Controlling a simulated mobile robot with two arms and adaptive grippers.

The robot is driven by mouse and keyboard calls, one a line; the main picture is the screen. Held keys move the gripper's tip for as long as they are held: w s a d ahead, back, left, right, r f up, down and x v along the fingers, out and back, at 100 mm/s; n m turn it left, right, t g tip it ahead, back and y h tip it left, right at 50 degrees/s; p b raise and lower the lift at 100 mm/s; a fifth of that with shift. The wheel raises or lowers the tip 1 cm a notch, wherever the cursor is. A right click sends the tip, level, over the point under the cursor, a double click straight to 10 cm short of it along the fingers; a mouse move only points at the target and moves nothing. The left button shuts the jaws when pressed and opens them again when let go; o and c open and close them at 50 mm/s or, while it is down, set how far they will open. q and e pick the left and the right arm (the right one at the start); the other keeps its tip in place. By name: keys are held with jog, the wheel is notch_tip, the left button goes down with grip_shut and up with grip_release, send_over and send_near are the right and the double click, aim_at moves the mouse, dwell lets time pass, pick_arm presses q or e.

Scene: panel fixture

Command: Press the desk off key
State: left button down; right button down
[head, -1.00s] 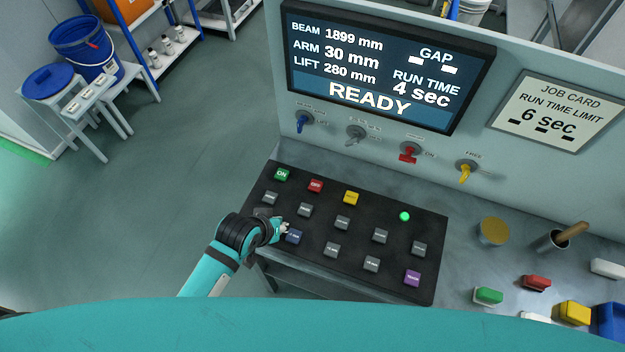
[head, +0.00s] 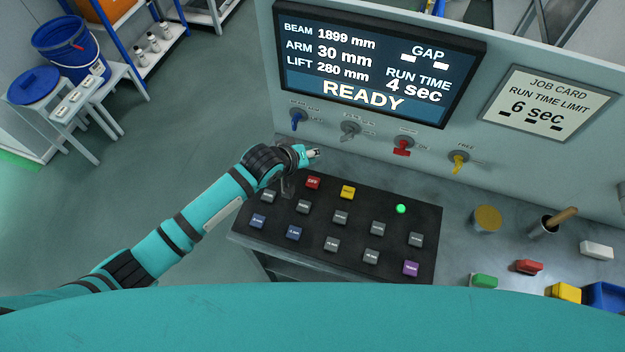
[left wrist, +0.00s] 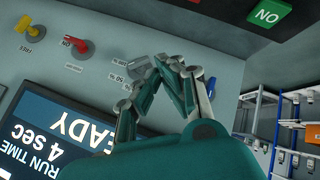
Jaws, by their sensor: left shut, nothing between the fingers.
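The red OFF key (head: 313,183) sits in the back row of the black desk panel (head: 290,258), left of a yellow key (head: 347,192). My left gripper (head: 314,153) is shut and empty, in the air by the panel's back edge. In the picture it shows just above the red key, apart from it. My left arm hides the green ON key in the head view. The green key (left wrist: 268,14) shows at the top right of the left wrist view, upside down. The shut fingers (left wrist: 165,68) are in the middle there. My right gripper is not in view.
A screen (head: 375,62) reads READY and RUN TIME 4 sec. Blue, grey, red (head: 403,146) and yellow switches line the wall below it. A green lamp (head: 401,209) is lit on the panel. A gold-topped round object (head: 487,219) and a cup stand right of it.

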pick_arm(q)
jog(key=b, duration=0.7)
send_over(310, 180)
notch_tip(310, 180, down, 8)
jog(key=shift+d+f+b, duration=0.1)
jog(key=shift+f+b, duration=0.25)
jog(key=shift+f, duration=0.05)
jog(key=shift+f, duration=0.2)
dwell(0.7)
jog(key=shift+f, duration=0.2)
jog(key=shift+f, duration=0.5)
dwell(0.6)
jog(key=shift+r, duration=0.1)
jog(key=shift+r+p, duration=0.8)
